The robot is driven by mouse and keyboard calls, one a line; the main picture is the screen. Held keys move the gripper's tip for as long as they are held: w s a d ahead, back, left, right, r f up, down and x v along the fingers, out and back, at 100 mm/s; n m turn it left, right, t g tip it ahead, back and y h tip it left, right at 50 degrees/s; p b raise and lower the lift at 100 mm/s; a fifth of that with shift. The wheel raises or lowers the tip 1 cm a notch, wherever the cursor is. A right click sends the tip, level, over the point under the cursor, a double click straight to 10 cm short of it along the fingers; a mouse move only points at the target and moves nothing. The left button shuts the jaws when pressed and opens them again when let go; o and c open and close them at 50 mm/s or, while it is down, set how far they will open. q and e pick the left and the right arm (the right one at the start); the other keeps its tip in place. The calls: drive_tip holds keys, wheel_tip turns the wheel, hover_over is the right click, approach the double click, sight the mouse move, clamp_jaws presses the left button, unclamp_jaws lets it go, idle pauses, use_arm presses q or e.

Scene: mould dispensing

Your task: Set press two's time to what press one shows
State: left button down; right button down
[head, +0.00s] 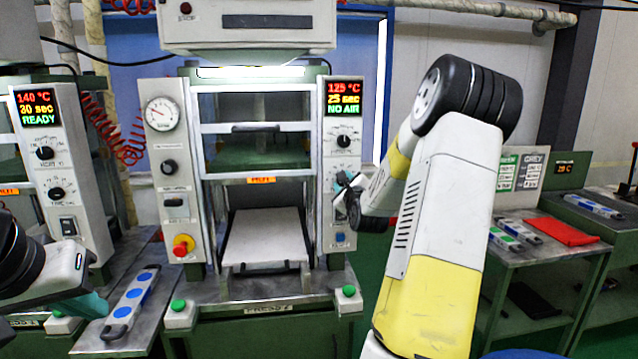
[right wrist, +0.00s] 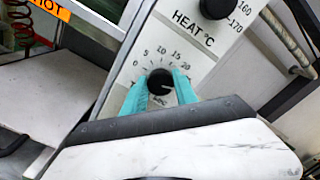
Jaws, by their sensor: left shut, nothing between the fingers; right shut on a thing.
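Press two (head: 268,309) stands in the centre. Its display (head: 344,98) reads 125 °C, 25 sec, NO AIR. Press one's display (head: 37,107) at the left reads 140 °C, 30 sec, READY. My right gripper (right wrist: 159,84) is shut on press two's time knob (right wrist: 160,80), below the HEAT dial; teal fingers stand on either side of it. The scale around it shows 0 to 20; the pointer is hard to read. In the head view my right arm largely hides this knob. My left gripper (head: 97,304) is shut and empty beside a mould with blue discs.
The mould (head: 131,300) lies on the table between the presses. Press two has a red emergency button (head: 183,245) and green buttons (head: 178,305) at its front. A right-hand bench holds several moulds and a red cloth (head: 562,232). A HOT label (right wrist: 50,9) is near the press opening.

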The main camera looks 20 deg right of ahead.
drive_tip(key=shift+m, duration=1.6)
drive_tip(key=c, duration=1)
unclamp_jaws()
drive_tip(key=shift+o, duration=0.2)
drive_tip(key=v, duration=0.8)
drive_tip(key=shift+w, duration=0.1)
